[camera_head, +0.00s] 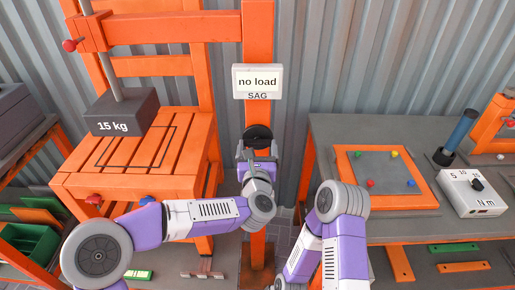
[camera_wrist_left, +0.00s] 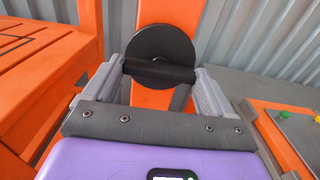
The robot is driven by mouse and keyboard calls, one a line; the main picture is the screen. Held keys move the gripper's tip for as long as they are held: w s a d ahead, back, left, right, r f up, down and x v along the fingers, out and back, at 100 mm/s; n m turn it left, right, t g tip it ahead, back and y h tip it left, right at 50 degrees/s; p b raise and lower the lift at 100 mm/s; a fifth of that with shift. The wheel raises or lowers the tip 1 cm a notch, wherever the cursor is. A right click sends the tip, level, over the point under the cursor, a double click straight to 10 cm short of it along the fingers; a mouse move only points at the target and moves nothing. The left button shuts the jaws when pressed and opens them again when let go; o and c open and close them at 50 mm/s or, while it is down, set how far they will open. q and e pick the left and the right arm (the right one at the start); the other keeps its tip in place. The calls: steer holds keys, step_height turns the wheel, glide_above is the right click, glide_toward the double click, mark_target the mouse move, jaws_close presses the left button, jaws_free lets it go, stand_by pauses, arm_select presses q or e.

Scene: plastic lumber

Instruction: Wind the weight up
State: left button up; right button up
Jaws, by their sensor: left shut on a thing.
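The weight (camera_head: 122,114), a dark grey block marked "15 kg", is at the left in the head view, below a grey rod or strap. I cannot tell whether it touches the orange slatted bench (camera_head: 90,178). A black winch disc (camera_head: 257,133) is on the orange post; it also shows in the wrist view (camera_wrist_left: 165,45). My left gripper (camera_head: 257,158) is at the disc, its fingers on either side of a dark handle bar (camera_wrist_left: 160,72), shut on it. My right arm shows at lower centre; its gripper is out of view.
A display (camera_head: 258,80) on the post reads "no load" and "SAG". A grey table (camera_head: 340,130) at right holds an orange-framed board (camera_head: 385,168) with coloured pegs, a blue cylinder (camera_head: 460,130) and a white dial box (camera_head: 474,192). A green bin (camera_head: 28,242) is at lower left.

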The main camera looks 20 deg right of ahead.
arm_select(q)
steer(key=o, duration=0.8)
steer(key=shift+o, duration=0.2)
steer(key=v, duration=0.7)
steer(key=shift+s+p, duration=0.25)
steer(key=shift+p, duration=0.1)
steer(key=shift+a, duration=0.1)
